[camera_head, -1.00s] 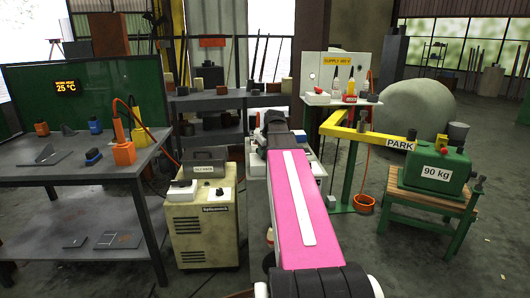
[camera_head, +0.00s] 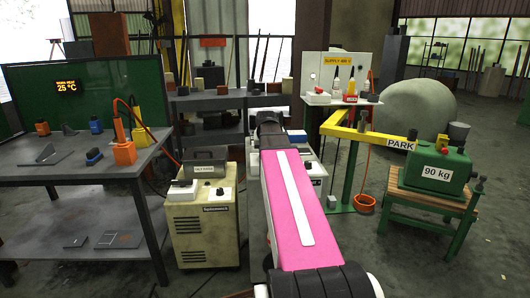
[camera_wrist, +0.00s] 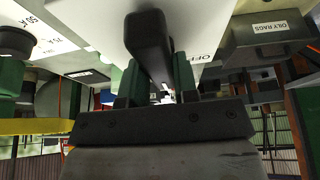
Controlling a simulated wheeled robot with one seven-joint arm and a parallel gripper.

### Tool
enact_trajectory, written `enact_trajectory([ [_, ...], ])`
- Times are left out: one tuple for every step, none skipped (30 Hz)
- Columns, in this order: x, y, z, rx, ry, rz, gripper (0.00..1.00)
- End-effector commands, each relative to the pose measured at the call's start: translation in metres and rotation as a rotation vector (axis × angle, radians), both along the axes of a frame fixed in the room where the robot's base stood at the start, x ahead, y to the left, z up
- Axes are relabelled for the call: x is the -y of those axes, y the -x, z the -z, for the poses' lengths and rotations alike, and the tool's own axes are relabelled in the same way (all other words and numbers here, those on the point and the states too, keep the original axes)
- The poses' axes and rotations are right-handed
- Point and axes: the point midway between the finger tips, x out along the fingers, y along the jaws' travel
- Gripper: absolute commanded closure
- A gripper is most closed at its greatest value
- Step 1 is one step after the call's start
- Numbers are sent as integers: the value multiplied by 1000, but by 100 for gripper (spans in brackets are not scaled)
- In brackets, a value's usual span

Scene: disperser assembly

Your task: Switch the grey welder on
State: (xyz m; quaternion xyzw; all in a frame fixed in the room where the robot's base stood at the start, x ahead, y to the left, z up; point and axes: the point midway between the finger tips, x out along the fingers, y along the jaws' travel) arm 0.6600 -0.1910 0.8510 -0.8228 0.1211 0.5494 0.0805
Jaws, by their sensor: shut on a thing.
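In the wrist view, my gripper (camera_wrist: 158,64) has its two green fingers shut on a black lever-like handle (camera_wrist: 150,32). The handle stands against a white panel (camera_wrist: 100,22), with an OFF label (camera_wrist: 209,46) beside it. In the head view, my pink arm reaches forward over the grey welder (camera_head: 257,205), covering much of it. Part of its pale panel (camera_head: 319,178) shows right of my arm. My gripper is hidden there behind my own wrist. The lever's exact position cannot be read.
A dark workbench (camera_head: 70,172) is farther left.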

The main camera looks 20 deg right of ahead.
Motion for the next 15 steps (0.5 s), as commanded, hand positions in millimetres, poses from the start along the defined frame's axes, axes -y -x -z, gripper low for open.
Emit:
enact_trajectory([
  [0,0,0,-1,-2,6,96],
  [0,0,0,-1,-2,6,96],
  [0,0,0,0,-2,7,96],
  [0,0,0,-1,-1,7,96],
  [0,0,0,0,-2,7,96],
  [0,0,0,0,-2,7,96],
  [0,0,0,0,-2,7,96],
  [0,0,0,0,-2,7,96],
  [0,0,0,0,-2,7,96],
  [0,0,0,0,-2,7,96],
  [0,0,0,0,-2,7,66],
  [0,0,0,-1,-2,6,53],
  [0,0,0,-1,-2,6,47],
  [0,0,0,-1,-2,6,47],
  [0,0,0,-1,-1,5,47],
])
